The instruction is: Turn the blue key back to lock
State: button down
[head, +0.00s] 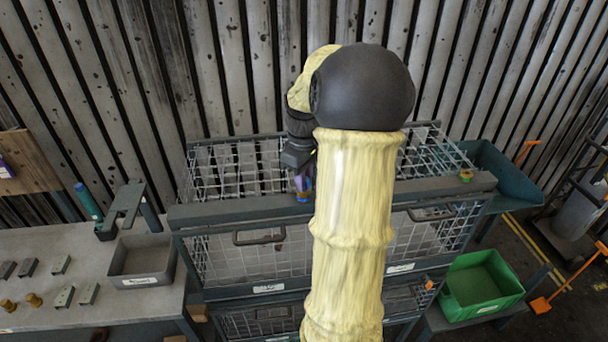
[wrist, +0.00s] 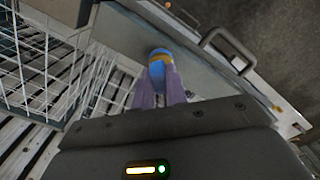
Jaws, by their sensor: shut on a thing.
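The blue key (wrist: 157,58), with a yellow band, stands on the grey top rail of the wire cage. In the head view only a little of the blue key (head: 304,198) shows, at the rail below my fingers. My gripper (head: 303,187) reaches down to it from above. In the wrist view the two purple fingers of my gripper (wrist: 160,82) are shut on the key, one on each side. The key's lower part and any lock marking are hidden, so its turn angle is unclear.
The wire cage (head: 235,175) has a drawer handle (head: 258,238) on its front. A small yellow-green knob (head: 466,175) sits at the rail's right end. A grey bench (head: 60,260) with a tray (head: 142,262) stands left. A green bin (head: 480,285) stands right.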

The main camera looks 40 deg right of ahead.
jog(key=shift+n, duration=0.6)
jog(key=shift+r+p, duration=0.1)
jog(key=shift+p, duration=0.25)
